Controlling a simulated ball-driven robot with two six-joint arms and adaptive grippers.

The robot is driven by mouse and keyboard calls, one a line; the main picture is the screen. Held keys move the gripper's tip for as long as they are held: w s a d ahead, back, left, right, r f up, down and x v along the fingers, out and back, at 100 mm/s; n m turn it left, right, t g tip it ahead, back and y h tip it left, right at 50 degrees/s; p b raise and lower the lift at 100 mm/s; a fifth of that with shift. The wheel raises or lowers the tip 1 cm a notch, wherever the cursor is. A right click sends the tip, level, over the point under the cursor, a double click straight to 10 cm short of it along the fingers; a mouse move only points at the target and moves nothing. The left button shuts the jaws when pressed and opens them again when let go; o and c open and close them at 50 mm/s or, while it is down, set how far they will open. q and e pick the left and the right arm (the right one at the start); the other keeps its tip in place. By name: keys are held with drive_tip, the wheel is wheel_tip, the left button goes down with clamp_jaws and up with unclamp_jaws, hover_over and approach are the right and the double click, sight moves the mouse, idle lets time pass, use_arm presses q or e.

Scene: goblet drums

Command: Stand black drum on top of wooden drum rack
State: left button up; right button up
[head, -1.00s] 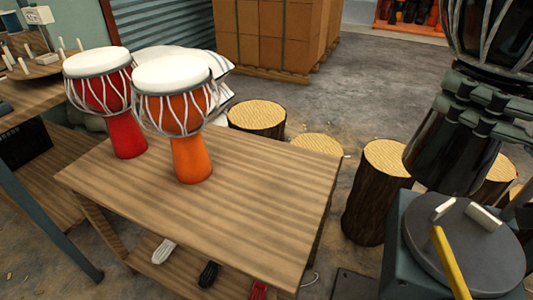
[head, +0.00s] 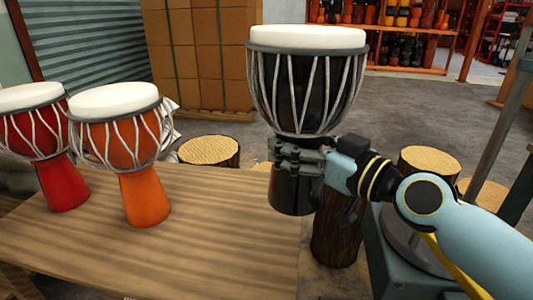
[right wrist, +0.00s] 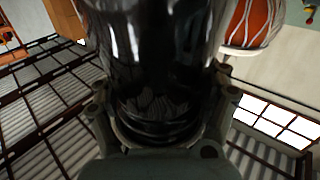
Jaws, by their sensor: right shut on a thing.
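The black drum (head: 303,85) has a white head and pale cords and is upright in the head view. My right gripper (head: 300,160) is shut around its narrow waist. The drum's foot shows just below the fingers, beside the right end of the wooden drum rack (head: 215,240). Whether the foot is above the rack top or beyond its edge is hard to tell. In the right wrist view the dark glossy drum body (right wrist: 150,60) fills the middle, between the fingers (right wrist: 160,125). My left gripper is not in view.
An orange drum (head: 140,200) and a red drum (head: 62,185) stand on the rack's left part. The rack top right of them is clear. Log stumps (head: 430,160) stand behind and to the right. Stacked cartons (head: 200,60) are at the back.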

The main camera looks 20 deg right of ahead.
drive_tip(key=w+a+f+b, duration=0.6)
drive_tip(key=w+a+f, duration=0.1)
drive_tip(key=f, duration=0.3)
drive_tip(key=shift+a+f, duration=0.35)
drive_tip(key=shift+a, duration=0.45)
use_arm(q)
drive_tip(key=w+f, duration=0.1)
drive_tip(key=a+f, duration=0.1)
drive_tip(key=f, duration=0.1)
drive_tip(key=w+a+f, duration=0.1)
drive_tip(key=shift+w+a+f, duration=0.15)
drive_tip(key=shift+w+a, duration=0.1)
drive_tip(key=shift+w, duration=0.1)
use_arm(e)
drive_tip(key=o, duration=1.7)
drive_tip(key=shift+f, duration=0.1)
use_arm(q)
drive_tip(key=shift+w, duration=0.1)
